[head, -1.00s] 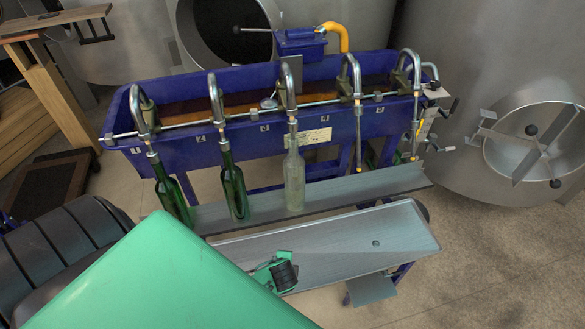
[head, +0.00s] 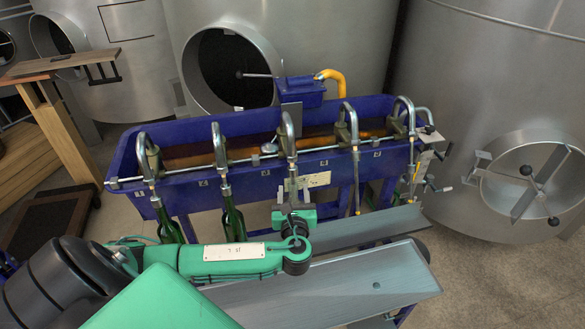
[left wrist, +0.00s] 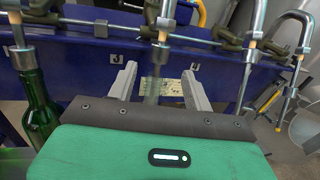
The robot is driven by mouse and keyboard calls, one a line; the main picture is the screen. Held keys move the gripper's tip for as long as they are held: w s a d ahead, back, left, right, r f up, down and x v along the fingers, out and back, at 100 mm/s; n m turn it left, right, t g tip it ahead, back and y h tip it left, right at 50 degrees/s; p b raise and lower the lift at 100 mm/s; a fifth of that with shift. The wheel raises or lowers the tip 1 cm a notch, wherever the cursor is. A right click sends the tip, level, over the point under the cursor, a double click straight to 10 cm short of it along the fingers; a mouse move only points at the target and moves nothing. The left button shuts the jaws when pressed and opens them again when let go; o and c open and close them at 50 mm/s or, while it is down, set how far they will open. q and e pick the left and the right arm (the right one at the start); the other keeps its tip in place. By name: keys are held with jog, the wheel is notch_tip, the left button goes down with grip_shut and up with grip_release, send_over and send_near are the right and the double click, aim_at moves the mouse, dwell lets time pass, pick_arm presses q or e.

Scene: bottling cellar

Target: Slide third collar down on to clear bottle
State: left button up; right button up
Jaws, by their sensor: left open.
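The third filling spout (head: 289,140) hangs over the front of the blue tank. Its metal collar (left wrist: 159,54) shows in the left wrist view, above and between my fingers; its exact height on the neck is unclear. The clear bottle (left wrist: 152,88) shows faintly as a greyish neck between the fingers. In the head view my left gripper and arm hide most of it. My left gripper (head: 294,196) is open around the neck area below the third spout; its two pale fingers (left wrist: 160,85) stand apart. I cannot tell whether they touch the bottle. My right gripper is out of view.
Two green bottles (head: 168,228) (head: 234,219) stand under the first and second spouts, left of my gripper. The fourth and fifth spouts (head: 355,165) (head: 411,150) have no bottles. A grey shelf (head: 370,228) runs below, with bare room to the right.

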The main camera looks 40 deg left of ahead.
aim_at(293, 175)
pick_arm(q)
jog(key=p+x, duration=0.2)
jog(key=x, duration=0.7)
jog(key=shift+w+a, duration=0.3)
jog(key=c, duration=0.6)
jog(key=shift+f, duration=0.2)
jog(key=shift+c, duration=0.2)
